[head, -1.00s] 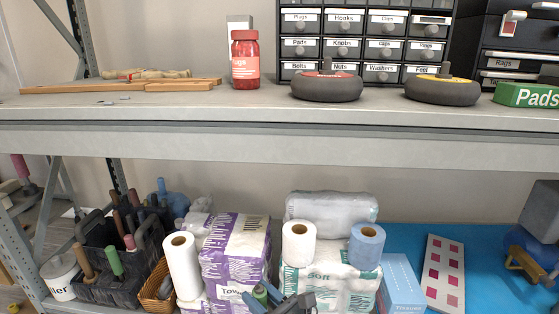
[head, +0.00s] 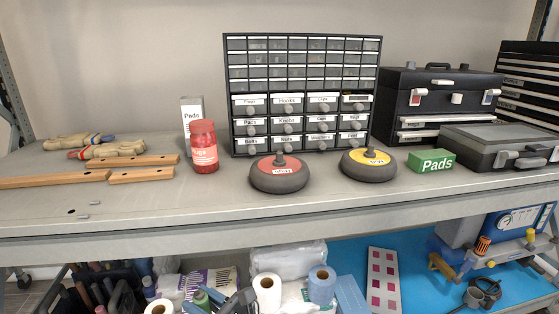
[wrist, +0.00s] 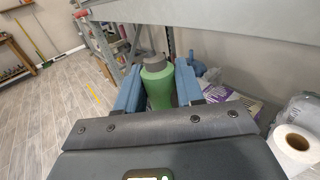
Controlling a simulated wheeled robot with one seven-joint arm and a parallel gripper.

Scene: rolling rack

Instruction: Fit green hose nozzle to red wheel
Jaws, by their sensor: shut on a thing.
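The red wheel (head: 279,174) lies flat on the upper shelf, with a dark tyre, a red face with a white label and a dark stem pointing up. The green hose nozzle (wrist: 159,88) is green with a grey tip and stands upright between the blue fingers of my gripper (wrist: 157,85) in the wrist view. My gripper is shut on it. In the head view the nozzle (head: 201,299) and my gripper (head: 205,303) show at the bottom edge, in front of the lower shelf, below and left of the red wheel. The nozzle's lower end is hidden.
A yellow wheel (head: 368,164) lies right of the red one, a red jar (head: 203,147) to its left. A drawer cabinet (head: 302,95) stands behind. The upper shelf's front edge (head: 290,217) lies between my gripper and the wheels. Bare shelf lies before the wheels.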

